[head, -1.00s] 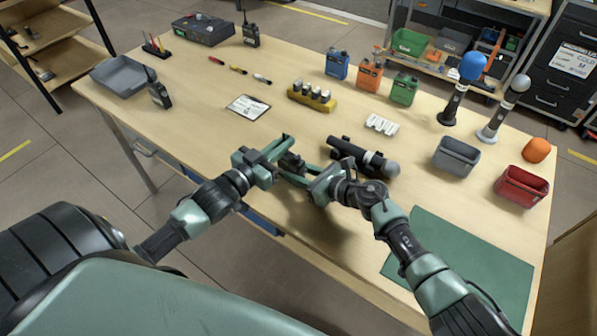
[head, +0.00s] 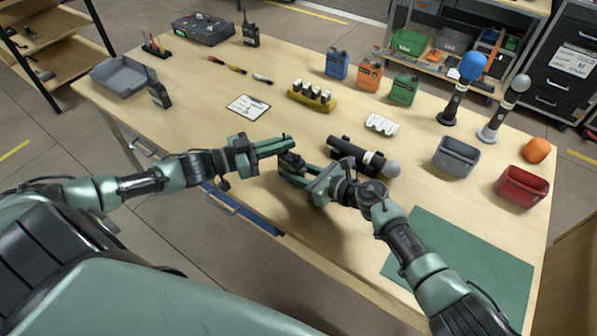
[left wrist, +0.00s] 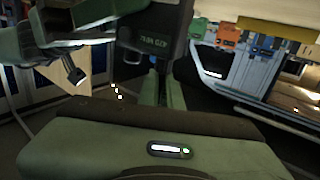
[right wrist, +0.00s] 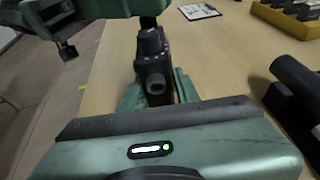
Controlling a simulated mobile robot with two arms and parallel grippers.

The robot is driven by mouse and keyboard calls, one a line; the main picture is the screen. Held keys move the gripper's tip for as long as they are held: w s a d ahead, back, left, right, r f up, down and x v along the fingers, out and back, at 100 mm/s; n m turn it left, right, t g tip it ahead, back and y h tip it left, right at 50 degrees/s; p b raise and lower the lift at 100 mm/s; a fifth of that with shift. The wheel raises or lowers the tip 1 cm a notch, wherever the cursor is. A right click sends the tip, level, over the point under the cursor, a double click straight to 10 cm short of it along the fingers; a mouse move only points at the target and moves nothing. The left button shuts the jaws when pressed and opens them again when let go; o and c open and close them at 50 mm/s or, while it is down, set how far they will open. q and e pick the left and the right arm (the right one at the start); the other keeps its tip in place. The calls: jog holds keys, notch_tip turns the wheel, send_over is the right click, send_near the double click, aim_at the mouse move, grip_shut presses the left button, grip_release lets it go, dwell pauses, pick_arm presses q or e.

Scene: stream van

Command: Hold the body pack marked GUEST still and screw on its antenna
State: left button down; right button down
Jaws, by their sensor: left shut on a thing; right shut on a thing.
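A small dark body pack (right wrist: 152,70) with a round knob or socket facing the camera stands between the fingers of my right gripper (head: 290,170), which is shut on it above the table's front edge. In the left wrist view the dark pack (left wrist: 155,40) shows pale lettering that I cannot read surely. My left gripper (head: 286,144) is shut just beyond the pack's upper end. A short black stub (right wrist: 148,22), seemingly the antenna, runs between the pack and the left fingers. The fingers hide most of it, so I cannot tell how its thread sits.
A black handheld microphone (head: 357,155) lies just right of my right gripper. A clipboard (head: 248,107) and a yellow battery holder (head: 311,98) lie behind. Grey (head: 456,156) and red (head: 522,187) bins and a green mat (head: 460,262) are on the right.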

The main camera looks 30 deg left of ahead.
pick_arm(q)
jog(key=shift+m+g+h, duration=0.6)
jog(key=shift+g+h, duration=0.1)
jog(key=shift+h, duration=0.2)
pick_arm(e)
jog(key=shift+s+a, duration=0.1)
jog(key=shift+s, duration=0.05)
pick_arm(q)
jog(key=m+g+h, duration=0.2)
jog(key=shift+w+r+g, duration=0.15)
jog(key=shift+w+g, duration=0.05)
jog(key=shift+g, duration=0.1)
jog(key=shift+s+m+h, duration=0.15)
jog(key=shift+m+h, duration=0.15)
jog(key=shift+m, duration=0.1)
jog(key=shift+m+g+h, duration=0.4)
jog(key=shift+m+g, duration=0.1)
jog(key=shift+g, duration=0.4)
jog(key=shift+w+m+g+h, duration=0.2)
jog(key=shift+m+g+h, duration=0.3)
jog(key=shift+m+g, duration=0.45)
jog(key=shift+s+m+g+h, duration=0.1)
jog(key=shift+m+g+h, duration=0.3)
jog(key=shift+g, duration=0.75)
